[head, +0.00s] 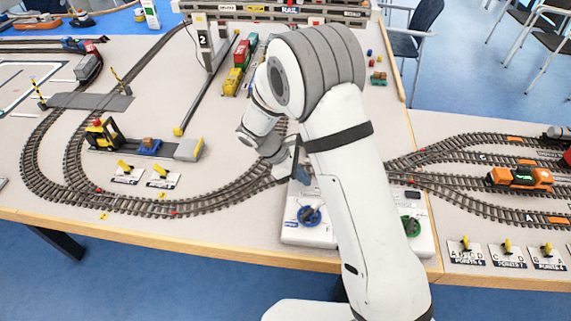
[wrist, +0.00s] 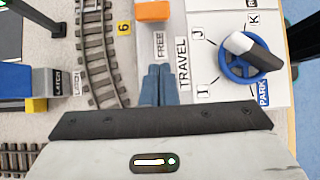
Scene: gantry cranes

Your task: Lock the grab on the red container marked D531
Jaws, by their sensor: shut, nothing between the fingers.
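My gripper (wrist: 158,85) is shut and empty, its blue fingertips over a pale strip below the word FREE on the control panel (wrist: 215,90). An orange block (wrist: 153,11) sits on that strip just above FREE. The word TRAVEL and a blue dial (wrist: 245,58) with a white-and-black pointer, among marks J, K and PARK, are to the right. In the head view my gripper (head: 300,172) is above the panel's back edge. A red container (head: 241,54) stands on the track behind, near the crane post marked 2 (head: 203,40). Its marking is unreadable. I cannot make out the grab.
A yellow container (head: 232,81) stands in front of the red one. A green dial (head: 410,225) is right of my arm. Yellow levers (head: 126,167) stand left of the panel.

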